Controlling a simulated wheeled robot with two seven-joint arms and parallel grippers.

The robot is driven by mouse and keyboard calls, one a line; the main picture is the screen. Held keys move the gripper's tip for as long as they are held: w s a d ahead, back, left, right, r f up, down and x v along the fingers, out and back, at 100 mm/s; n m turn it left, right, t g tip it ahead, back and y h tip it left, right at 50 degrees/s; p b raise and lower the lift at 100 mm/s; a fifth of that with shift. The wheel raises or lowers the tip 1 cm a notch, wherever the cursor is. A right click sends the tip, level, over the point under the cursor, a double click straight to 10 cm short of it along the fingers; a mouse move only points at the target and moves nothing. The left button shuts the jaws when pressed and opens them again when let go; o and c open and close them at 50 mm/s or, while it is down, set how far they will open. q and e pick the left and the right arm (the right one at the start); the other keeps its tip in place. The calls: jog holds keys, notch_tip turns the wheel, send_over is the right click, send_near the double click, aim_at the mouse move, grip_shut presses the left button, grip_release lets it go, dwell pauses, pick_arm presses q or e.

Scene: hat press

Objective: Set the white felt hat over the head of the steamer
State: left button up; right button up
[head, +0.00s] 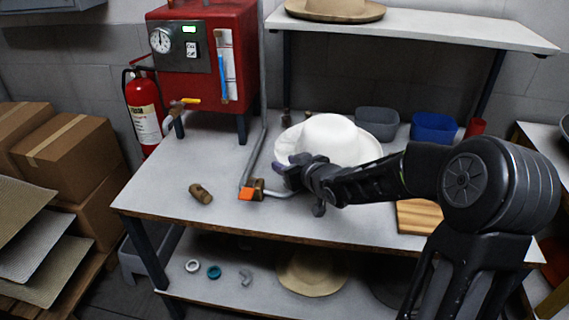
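The white felt hat (328,137) sits crown up on or just above the bench, at its middle. My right arm crosses in front of its near brim. My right gripper (286,172) is at the near left edge of the hat, by the brim. Whether its fingers are open or closed on the brim is not clear. The steamer is a red boiler box (205,60) with a gauge and a green display. Its grey pipe (257,150) runs down to a brass valve with an orange handle (246,194). The pipe's end passes behind my gripper, so the steamer head is hidden. My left gripper is not in view.
A wooden mallet head (200,194) lies left of the valve. Grey (377,121) and blue (434,127) bins stand behind the hat. A wooden board (418,215) lies at right. A tan hat (335,10) rests on the upper shelf. The bench's left front (160,195) is clear.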

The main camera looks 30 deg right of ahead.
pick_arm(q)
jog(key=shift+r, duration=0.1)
pick_arm(e)
jog(key=v, duration=0.6)
jog(key=shift+s, duration=0.25)
jog(key=shift+r, duration=0.1)
dwell(0.6)
